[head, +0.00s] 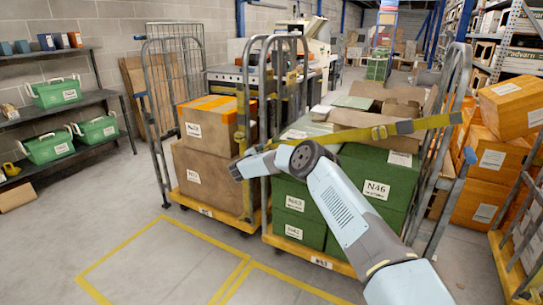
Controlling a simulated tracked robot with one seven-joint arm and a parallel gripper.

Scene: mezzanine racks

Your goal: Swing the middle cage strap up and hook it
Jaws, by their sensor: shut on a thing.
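The yellow-olive cage strap (425,123) runs from the right upright of the middle cage (313,262), across its front above the green boxes. It slopes slightly down to the left, with a dark buckle (379,132) on it. My gripper (237,172) is small in view at the cage's left side, near the left upright, and is shut on the strap's free end. My arm and wrist hide part of the strap and the exact grip. The hook itself cannot be made out.
Green boxes (376,190) marked N46 and open brown cartons (375,115) fill the middle cage. A left cage with brown boxes (202,181) stands close beside it, with a yellow strap (241,122) hanging there. Orange boxes (492,160) stand right. Floor (150,235) at front left is clear.

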